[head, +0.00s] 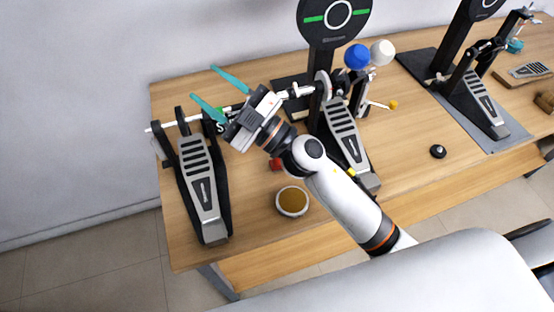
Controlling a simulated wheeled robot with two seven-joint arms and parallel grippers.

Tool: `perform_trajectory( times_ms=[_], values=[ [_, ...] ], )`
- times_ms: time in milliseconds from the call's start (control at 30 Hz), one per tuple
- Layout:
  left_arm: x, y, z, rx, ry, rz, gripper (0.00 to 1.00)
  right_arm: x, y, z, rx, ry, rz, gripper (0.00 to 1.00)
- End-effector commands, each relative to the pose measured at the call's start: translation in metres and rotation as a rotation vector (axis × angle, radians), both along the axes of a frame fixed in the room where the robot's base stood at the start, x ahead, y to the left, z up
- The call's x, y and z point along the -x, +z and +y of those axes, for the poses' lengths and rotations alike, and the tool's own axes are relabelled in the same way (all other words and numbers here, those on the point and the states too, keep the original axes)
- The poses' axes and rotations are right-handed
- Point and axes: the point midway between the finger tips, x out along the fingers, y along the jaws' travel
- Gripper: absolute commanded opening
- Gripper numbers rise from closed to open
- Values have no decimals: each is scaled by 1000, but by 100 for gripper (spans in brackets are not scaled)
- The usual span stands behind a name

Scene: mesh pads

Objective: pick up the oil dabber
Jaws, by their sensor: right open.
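I cannot surely pick out the oil dabber. A thin pale stick with a yellow-orange tip (393,105), beside the middle pedal, could be it, but it is too small to tell. My right gripper (202,81) reaches over the back left of the table, its two teal fingers spread apart with nothing between them. It is well to the left of the stick, above and behind the left pedal. My left gripper is not in view. My right arm hides part of the table around the middle pedal.
A left pedal (203,185), a middle pedal (343,135) and a right pedal (480,105) stand on the wooden table (250,245). A round dish with brown contents (292,201) sits near the front. Blue (357,56) and white (383,52) balls rise behind. A black knob (438,151) lies right.

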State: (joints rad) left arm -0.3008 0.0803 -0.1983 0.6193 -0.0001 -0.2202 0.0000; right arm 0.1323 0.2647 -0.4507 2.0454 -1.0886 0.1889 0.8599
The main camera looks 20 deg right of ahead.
Motion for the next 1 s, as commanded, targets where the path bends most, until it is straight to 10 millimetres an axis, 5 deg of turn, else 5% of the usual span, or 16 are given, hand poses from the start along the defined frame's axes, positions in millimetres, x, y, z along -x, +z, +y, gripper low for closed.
perform_trajectory(
  times_ms=[133, 267, 367, 500, 700, 867, 1000],
  values=[
    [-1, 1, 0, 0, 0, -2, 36, 28, -18, 66, 352, 376, -144, 47],
    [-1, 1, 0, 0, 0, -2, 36, 39, -75, 81, 760, 627, -100, 47],
    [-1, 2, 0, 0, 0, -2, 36, 30, -122, 57, 1107, 726, 34, 47],
    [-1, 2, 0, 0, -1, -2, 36, 5, -160, -7, 1531, 711, 322, 47],
    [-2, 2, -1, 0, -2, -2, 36, -19, -160, -87, 1859, 549, 675, 47],
    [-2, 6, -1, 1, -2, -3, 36, -23, -162, -109, 1930, 488, 784, 47],
    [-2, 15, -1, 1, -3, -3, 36, -22, -184, -110, 1934, 489, 795, 47]
  ],
)
